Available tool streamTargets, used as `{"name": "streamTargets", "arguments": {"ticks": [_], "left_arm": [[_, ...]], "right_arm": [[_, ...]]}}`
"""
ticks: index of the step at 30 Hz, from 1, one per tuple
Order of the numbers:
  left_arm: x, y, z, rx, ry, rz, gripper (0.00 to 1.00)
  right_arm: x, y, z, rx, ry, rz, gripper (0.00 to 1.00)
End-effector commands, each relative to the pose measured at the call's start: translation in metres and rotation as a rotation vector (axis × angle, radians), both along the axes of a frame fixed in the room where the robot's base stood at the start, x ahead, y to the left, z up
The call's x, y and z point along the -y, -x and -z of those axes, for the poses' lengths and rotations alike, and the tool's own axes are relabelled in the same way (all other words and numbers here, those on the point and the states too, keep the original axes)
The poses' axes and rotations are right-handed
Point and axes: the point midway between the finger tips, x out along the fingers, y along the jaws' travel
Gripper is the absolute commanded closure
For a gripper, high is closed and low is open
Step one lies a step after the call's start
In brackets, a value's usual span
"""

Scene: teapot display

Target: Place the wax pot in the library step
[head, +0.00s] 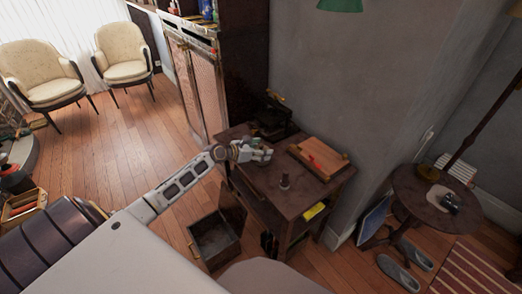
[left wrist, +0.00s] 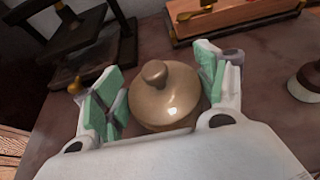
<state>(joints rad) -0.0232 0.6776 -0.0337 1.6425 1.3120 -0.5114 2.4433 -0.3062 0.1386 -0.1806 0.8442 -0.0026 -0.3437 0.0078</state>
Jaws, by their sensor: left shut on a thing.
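The wax pot (left wrist: 166,95) is a round brass-coloured pot with a knob on top, seen from above in the left wrist view. My left gripper (left wrist: 160,88) is shut on it, with green-padded fingers at its two sides. In the head view my left gripper (head: 258,153) is over the left part of the dark wooden desk (head: 298,203); the pot is hard to make out there. Whether the pot touches the desktop is unclear. The library step appears to be the dark open box (head: 214,240) on the floor left of the desk, its lid raised.
On the desk are a wooden box (head: 318,157), a small dark-based stamp-like item (head: 284,181) and a black press (head: 271,117) at the back. A round table (head: 432,205) with a lamp stands at right. Wood floor is clear toward the two chairs (head: 122,55).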

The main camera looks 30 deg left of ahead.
Motion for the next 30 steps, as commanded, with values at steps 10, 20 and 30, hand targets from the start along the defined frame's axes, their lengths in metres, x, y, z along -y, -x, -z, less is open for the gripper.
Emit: {"name": "streamTargets", "arguments": {"ticks": [10, 20, 30], "left_arm": [[0.0, 0.0, 0.002, 0.0, 0.0, 0.0, 0.09], [0.0, 0.0, 0.002, 0.0, 0.0, 0.0, 0.07], [-0.002, 0.005, -0.002, -0.001, 0.0, 0.001, 0.07]], "right_arm": [[0.001, 0.015, 0.003, -0.016, 0.0, 0.001, 0.6], [0.0, 0.011, 0.003, -0.011, -0.001, 0.001, 0.6], [0.0, 0.002, 0.0, 0.0, -0.001, 0.001, 0.6]]}}
